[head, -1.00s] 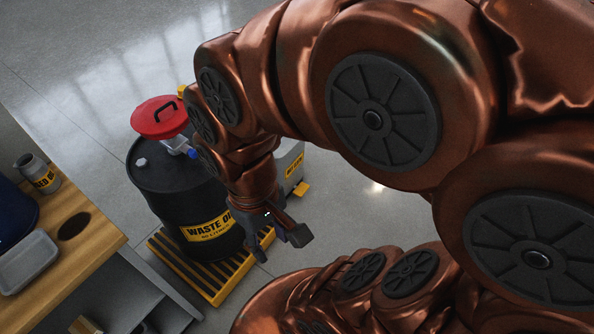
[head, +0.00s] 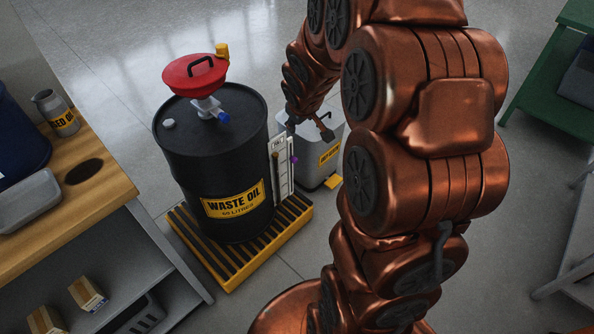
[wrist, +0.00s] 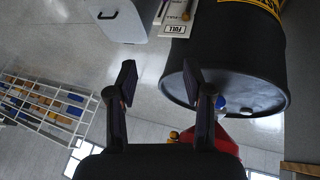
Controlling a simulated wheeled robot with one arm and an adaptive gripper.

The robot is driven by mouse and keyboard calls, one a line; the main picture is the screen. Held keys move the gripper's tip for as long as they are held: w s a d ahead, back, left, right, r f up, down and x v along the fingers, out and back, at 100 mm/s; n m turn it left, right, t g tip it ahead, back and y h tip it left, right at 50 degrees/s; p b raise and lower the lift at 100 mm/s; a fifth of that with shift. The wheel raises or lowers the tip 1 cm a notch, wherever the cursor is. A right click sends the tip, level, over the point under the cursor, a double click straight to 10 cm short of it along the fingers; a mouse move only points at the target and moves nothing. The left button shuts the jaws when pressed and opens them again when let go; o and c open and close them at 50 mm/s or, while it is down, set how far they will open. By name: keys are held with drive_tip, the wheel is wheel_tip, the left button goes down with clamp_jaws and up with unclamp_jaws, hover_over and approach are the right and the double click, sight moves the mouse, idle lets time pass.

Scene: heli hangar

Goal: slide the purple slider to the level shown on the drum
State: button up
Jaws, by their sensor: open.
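The black waste oil drum (head: 212,160) stands upright on a yellow pallet. A white gauge board (head: 284,172) with a label at its top is on the drum's right side. The small purple slider (head: 295,160) shows at the board's right edge, in its upper part. A brownish upright strip on the board's left is too small to read as a level. My gripper (head: 309,131) is open and empty, above and slightly right of the board. In the wrist view, the open fingers (wrist: 159,78) point toward the board (wrist: 175,30), marked FULL, beside the drum (wrist: 235,55).
A red funnel (head: 194,74) sits on the drum. A grey bin (head: 322,160) stands close right of the board, behind my gripper. A wooden workbench (head: 100,205) is at left and a green table (head: 545,60) at far right. The floor beyond the drum is clear.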

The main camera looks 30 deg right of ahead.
drive_tip(key=w+d+f+n+t+b, duration=0.1)
drive_tip(key=w+d+f+t+b, duration=0.1)
drive_tip(key=w+d+f+b, duration=0.3)
drive_tip(key=w+d+f+t+b, duration=0.1)
drive_tip(key=w+f, duration=0.3)
drive_tip(key=f, duration=0.2)
drive_tip(key=n+t+y+b, duration=0.3)
drive_tip(key=t+y+b, duration=0.55)
drive_tip(key=b, duration=0.75)
approach(296, 162)
drive_tip(key=w, duration=0.2)
drive_tip(key=shift+t+h, duration=0.25)
drive_tip(key=shift+a+b+x, duration=0.2)
drive_tip(key=shift+b+x, duration=0.2)
drive_tip(key=shift+x, duration=1.5)
drive_tip(key=shift+a+b+x, duration=0.2)
drive_tip(key=shift+b+x, duration=0.15)
drive_tip(key=shift+x, duration=1.5)
drive_tip(key=shift+s, duration=0.1)
clamp_jaws()
